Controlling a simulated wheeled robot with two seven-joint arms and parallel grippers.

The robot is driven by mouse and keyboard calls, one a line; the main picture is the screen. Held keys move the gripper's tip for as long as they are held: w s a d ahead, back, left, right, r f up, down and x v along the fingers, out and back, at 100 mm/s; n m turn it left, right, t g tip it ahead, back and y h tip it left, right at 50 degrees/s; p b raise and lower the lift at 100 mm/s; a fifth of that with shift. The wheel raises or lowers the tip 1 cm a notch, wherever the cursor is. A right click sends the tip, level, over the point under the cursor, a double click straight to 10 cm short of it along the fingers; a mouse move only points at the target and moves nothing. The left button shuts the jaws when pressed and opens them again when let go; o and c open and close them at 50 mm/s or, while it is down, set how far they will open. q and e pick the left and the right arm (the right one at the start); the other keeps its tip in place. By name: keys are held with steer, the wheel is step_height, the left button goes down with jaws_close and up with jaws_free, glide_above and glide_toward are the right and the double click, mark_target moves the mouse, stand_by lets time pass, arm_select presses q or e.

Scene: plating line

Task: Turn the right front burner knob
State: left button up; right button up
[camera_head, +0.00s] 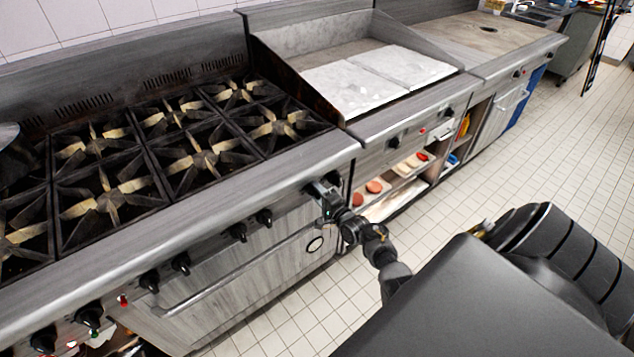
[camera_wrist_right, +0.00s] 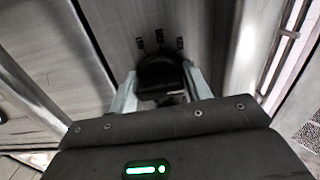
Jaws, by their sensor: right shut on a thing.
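The right front burner knob (camera_wrist_right: 160,75) is black and round, on the stove's front panel, with dark marks on the panel around it. In the wrist view it sits between the two pale fingers of my right gripper (camera_wrist_right: 160,92), which is shut on it. In the head view my right gripper (camera_head: 322,187) is at the right end of the stove's front panel and hides most of this knob. The stove top (camera_head: 160,150) carries several black grates over the burners. My left gripper is not in view.
Several other black knobs (camera_head: 238,231) line the panel to the left. A long oven handle (camera_head: 235,275) runs below them. A griddle (camera_head: 380,72) stands to the right, with shelves of food (camera_head: 375,186) under it. The tiled floor (camera_head: 520,140) is clear.

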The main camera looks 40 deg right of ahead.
steer(key=shift+m, duration=0.3)
stand_by(0.4)
steer(key=o, duration=0.9)
steer(key=s, duration=1)
steer(key=shift+s+a, duration=0.15)
steer(key=shift+s, duration=0.25)
